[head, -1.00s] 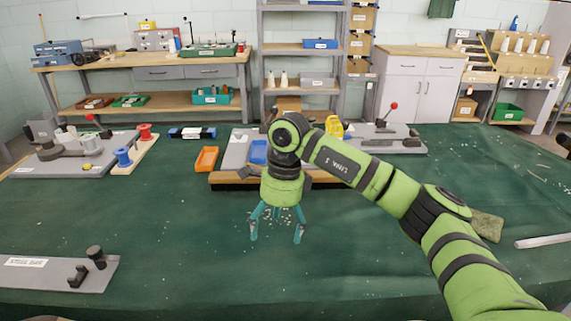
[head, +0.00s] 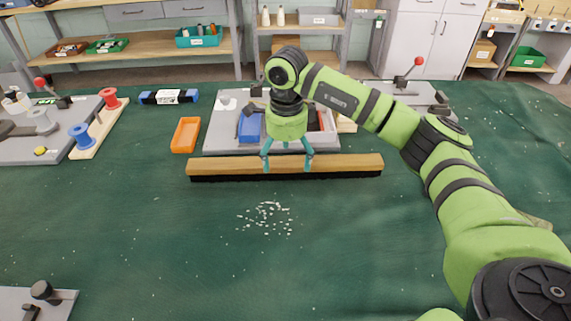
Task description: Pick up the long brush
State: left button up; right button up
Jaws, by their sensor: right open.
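The long brush (head: 225,168) has a wooden back and dark bristles. It lies crosswise on the green table, bristles towards me, in front of a grey plate. My right gripper (head: 287,165) points down with its teal fingers spread open, in front of or above the brush's middle. The fingertips overlap the wooden back in the picture; I cannot tell whether they touch it. Nothing is held. My left gripper is not in view.
White scraps (head: 266,217) lie on the green table (head: 150,245) before the brush. An orange tray (head: 186,135) stands behind its left end. A rack with red and blue spools (head: 100,128) is at the left. A grey plate (head: 35,305) is at the near left corner.

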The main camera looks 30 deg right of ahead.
aim_at(286, 164)
jog(key=f, duration=0.2)
jog(key=shift+w+f, duration=0.2)
jog(key=shift+f, duration=0.5)
jog(key=shift+c, duration=0.4)
jog(key=c, duration=1.5)
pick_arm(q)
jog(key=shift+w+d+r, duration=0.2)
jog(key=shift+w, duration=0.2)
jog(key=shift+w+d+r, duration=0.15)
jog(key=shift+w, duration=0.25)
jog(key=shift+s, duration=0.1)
pick_arm(e)
jog(key=shift+w, duration=0.1)
